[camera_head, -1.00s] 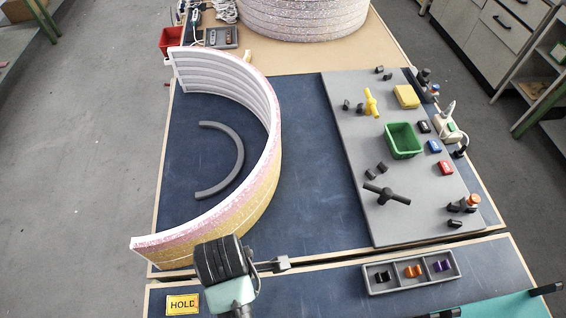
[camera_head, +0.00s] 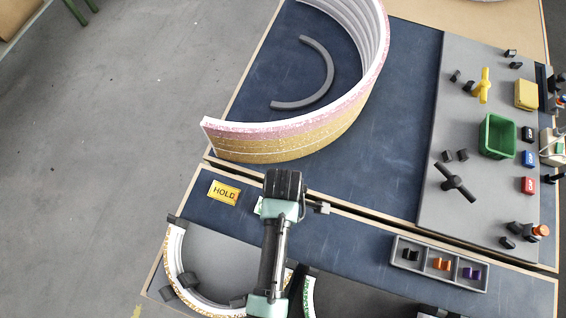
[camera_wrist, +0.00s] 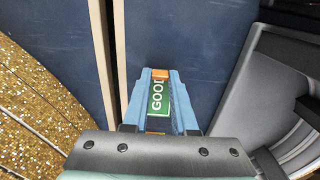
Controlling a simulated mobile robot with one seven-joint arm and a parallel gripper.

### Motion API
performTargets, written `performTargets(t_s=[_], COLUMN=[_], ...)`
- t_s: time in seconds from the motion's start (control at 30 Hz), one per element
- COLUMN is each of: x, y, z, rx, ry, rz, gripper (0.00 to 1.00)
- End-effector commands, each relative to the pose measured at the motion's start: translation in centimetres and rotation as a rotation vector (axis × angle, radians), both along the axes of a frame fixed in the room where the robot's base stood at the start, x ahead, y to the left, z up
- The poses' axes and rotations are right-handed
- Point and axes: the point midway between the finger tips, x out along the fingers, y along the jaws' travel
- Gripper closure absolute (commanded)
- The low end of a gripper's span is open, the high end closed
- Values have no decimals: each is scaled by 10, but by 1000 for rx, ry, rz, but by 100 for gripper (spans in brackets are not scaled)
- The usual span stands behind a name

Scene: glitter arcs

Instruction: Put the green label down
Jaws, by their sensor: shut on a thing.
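The green label (camera_wrist: 157,98), lettered GOOD with orange at its ends, is between the blue fingers of my gripper (camera_wrist: 162,85) in the wrist view. My gripper is shut on it, over the dark blue table top. Whether the label touches the table cannot be told. In the head view my wrist is near the bottom middle, right of the yellow HOLD label (camera_head: 224,192), which lies flat on the front table. A small pale patch shows beside my wrist there, mostly hidden; I cannot tell what it is.
A pink and gold glitter arc (camera_head: 315,137) stands on the far table, across a narrow gap. A three-part tray (camera_head: 425,274) with small clips is at the right. Grey fixtures with arcs (camera_head: 210,246) fill the front. Blue table (camera_head: 345,236) between wrist and tray is clear.

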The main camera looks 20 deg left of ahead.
Motion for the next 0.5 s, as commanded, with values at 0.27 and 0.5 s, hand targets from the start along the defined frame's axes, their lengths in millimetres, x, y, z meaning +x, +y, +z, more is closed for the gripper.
performTargets(t_s=[0.27, 0.5], x=[0, 0], y=[0, 0], z=[-2, -2], rx=[0, 0], ry=[0, -1], rz=[0, 0], gripper=[100, 44])
